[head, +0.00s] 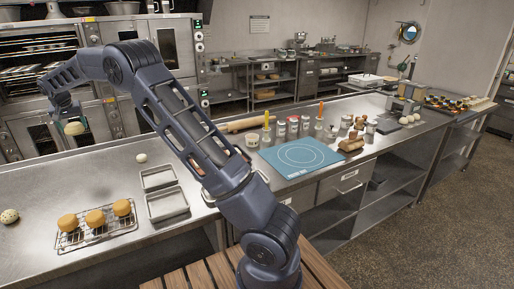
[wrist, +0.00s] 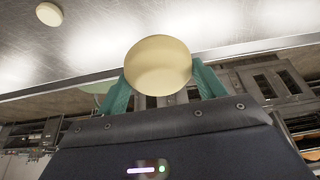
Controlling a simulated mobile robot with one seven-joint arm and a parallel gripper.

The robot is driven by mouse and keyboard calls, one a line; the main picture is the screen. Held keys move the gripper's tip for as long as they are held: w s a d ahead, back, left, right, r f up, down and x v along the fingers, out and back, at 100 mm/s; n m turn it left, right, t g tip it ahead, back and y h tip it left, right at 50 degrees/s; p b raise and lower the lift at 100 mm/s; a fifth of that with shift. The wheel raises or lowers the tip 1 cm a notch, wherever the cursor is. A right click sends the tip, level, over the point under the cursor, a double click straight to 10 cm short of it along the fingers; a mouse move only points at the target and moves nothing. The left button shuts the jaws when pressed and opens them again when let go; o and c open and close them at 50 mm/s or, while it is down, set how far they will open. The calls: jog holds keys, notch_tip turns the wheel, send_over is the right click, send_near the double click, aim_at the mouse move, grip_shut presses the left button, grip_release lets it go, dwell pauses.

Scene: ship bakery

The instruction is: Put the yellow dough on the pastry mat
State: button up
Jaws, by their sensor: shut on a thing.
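My gripper (head: 75,117) is raised above the left part of the steel counter in the head view. It is shut on a round pale yellow dough (head: 74,128), held in the air. In the wrist view the yellow dough (wrist: 158,66) sits between the green fingers of my gripper (wrist: 158,84). The blue pastry mat (head: 301,157), with white circles on it, lies flat on the counter, right of centre and well to the right of my gripper. No dough shows on the mat.
A rack of buns (head: 95,218), a speckled dough ball (head: 9,216), two metal trays (head: 167,203) and a white dough ball (head: 141,158) sit on the steel counter (head: 60,180). A rolling pin (head: 241,124) and several jars (head: 293,127) stand behind the mat. My arm crosses the middle.

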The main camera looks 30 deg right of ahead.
jog(key=w+d+r+m+h, duration=0.1)
jog(key=w+d+m, duration=0.15)
jog(key=d, duration=1.55)
jog(key=w+d+r+m+h, duration=0.1)
jog(key=d+r+m, duration=0.15)
jog(key=d, duration=1.65)
jog(key=s+d+m+g+h, duration=0.15)
jog(key=s+d, duration=0.45)
jog(key=d, duration=0.6)
jog(key=s+d+m, duration=0.3)
jog(key=s+d, duration=0.2)
jog(key=d, duration=0.7)
jog(key=s+d+m+g+h, duration=0.1)
jog(key=s+d+m, duration=0.35)
jog(key=d, duration=0.75)
jog(key=s+d+f+m, duration=0.1)
jog(key=s+d+f, duration=0.1)
jog(key=s+d, duration=0.7)
jog(key=s+d+f+m, duration=0.1)
jog(key=s+d, duration=0.5)
jog(key=s, duration=0.5)
jog(key=shift+g, duration=0.55)
jog(key=f, duration=2)
jog(key=shift+w+d, duration=0.15)
jog(key=shift+d, duration=0.05)
jog(key=shift+f, duration=0.15)
